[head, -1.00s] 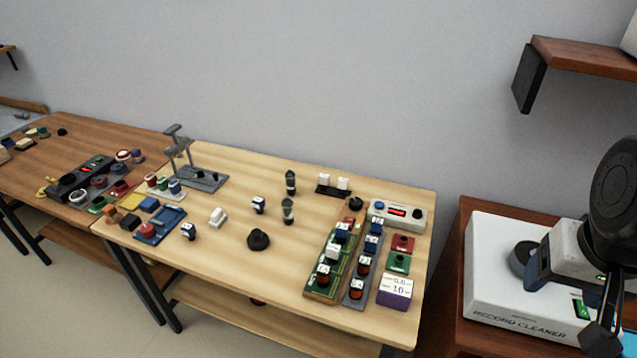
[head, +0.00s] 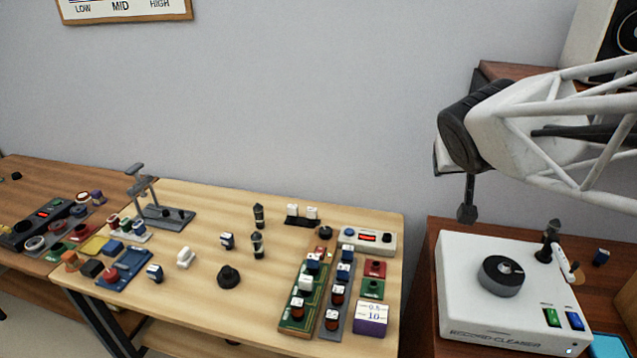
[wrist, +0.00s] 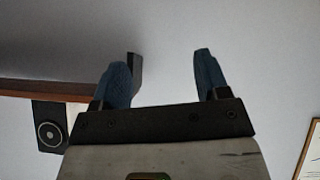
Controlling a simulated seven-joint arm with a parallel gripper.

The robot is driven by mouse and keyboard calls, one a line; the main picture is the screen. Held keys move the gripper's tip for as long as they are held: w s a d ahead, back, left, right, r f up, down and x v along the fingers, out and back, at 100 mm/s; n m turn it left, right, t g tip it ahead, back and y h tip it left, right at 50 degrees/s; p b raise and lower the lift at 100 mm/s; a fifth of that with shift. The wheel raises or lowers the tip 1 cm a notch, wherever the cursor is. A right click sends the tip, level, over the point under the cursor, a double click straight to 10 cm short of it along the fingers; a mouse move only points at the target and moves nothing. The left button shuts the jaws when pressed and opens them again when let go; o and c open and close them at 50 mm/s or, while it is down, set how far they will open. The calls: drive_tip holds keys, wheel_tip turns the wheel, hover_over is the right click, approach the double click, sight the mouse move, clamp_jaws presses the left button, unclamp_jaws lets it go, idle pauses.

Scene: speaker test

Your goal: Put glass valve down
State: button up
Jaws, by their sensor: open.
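Two small upright dark tubes that look like glass valves stand on the light wood bench, a rear one (head: 258,215) and a front one (head: 257,245). I cannot tell which is the task's valve. My gripper (wrist: 160,60) is open in the wrist view, its two blue fingers apart with only grey wall showing between them. In the head view my white lattice arm and its black joint are raised at the right, above the record cleaner. The fingers cannot be made out there. They are well away from both tubes.
The white record cleaner (head: 465,310) stands on a dark wood cabinet, right of the light bench (head: 205,300). The bench holds a green circuit board (head: 291,318), a meter with red digits (head: 368,241) and a purple box (head: 370,318). Bare wood surrounds the black knob (head: 228,277).

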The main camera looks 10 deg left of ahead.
drive_tip(key=w+a+n+t+y, duration=0.2)
drive_tip(key=w+a, duration=0.4)
drive_tip(key=a, duration=0.2)
drive_tip(key=n+g+y, duration=0.6)
drive_tip(key=n+y, duration=0.3)
drive_tip(key=y, duration=0.2)
hover_over(257, 234)
drive_tip(key=s+d, duration=0.2)
drive_tip(key=d, duration=0.2)
wheel_tip(257, 234, down, 6)
wheel_tip(257, 234, down, 28)
drive_tip(key=shift+w+d+r, duration=0.1)
drive_tip(key=shift+r, duration=0.1)
drive_tip(key=shift+x, duration=1.3)
